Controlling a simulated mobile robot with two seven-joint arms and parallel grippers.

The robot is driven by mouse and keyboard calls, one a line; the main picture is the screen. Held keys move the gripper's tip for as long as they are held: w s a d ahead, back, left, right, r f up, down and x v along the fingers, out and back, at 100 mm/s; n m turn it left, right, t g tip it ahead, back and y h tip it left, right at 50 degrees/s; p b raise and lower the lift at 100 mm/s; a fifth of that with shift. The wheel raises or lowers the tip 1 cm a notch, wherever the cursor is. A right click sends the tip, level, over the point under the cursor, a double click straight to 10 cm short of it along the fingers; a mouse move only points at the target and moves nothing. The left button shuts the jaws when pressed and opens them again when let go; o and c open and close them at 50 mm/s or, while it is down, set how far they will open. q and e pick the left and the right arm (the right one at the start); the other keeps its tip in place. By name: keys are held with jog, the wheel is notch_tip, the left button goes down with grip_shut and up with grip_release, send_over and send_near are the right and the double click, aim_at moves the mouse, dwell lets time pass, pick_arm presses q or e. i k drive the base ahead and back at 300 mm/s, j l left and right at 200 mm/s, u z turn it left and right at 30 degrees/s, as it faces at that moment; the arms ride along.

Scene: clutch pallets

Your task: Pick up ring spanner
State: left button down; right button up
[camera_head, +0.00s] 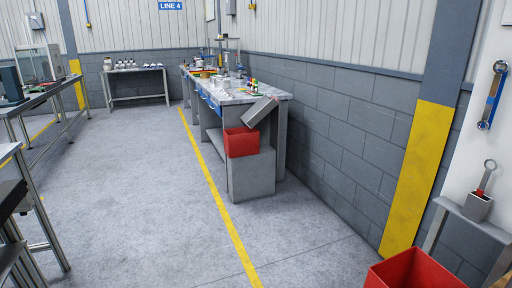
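A spanner with a blue middle and bright metal ends (492,97) hangs upright on a white board at the far right. Its lower end looks like a ring. A second metal tool with a ring at its top (490,164) stands in a small grey holder (478,206) below it, with something red beside its shaft. I cannot tell for certain which of the two is the ring spanner. Neither of my grippers is in view.
The grey holder stands on a small grey stand (470,220). A red bin (415,271) is at the bottom right. A cluttered workbench (240,97) runs along the wall, with a red box (241,142) on a grey cabinet (252,178). The middle floor is clear.

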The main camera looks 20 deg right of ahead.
aim_at(479, 193)
jog(key=i+z, duration=0.2)
jog(key=i, duration=0.35)
jog(key=i+j+z, duration=0.2)
jog(key=i, duration=0.3)
jog(key=i+z, duration=0.3)
jog(key=z, duration=0.2)
jog(key=i+j+z, duration=0.25)
jog(key=z, duration=0.25)
jog(key=i+j+z, duration=0.1)
jog(key=z, duration=0.25)
jog(key=i+j+z, duration=0.15)
jog(key=z, duration=0.15)
jog(key=i+j+z, duration=0.15)
jog(key=z, duration=0.2)
jog(key=i+j+z, duration=0.2)
jog(key=z, duration=0.25)
jog(key=i+j+z, duration=0.15)
jog(key=j+z, duration=0.25)
jog(key=i+j+z, duration=0.25)
jog(key=j+z, duration=0.2)
jog(key=j, duration=0.15)
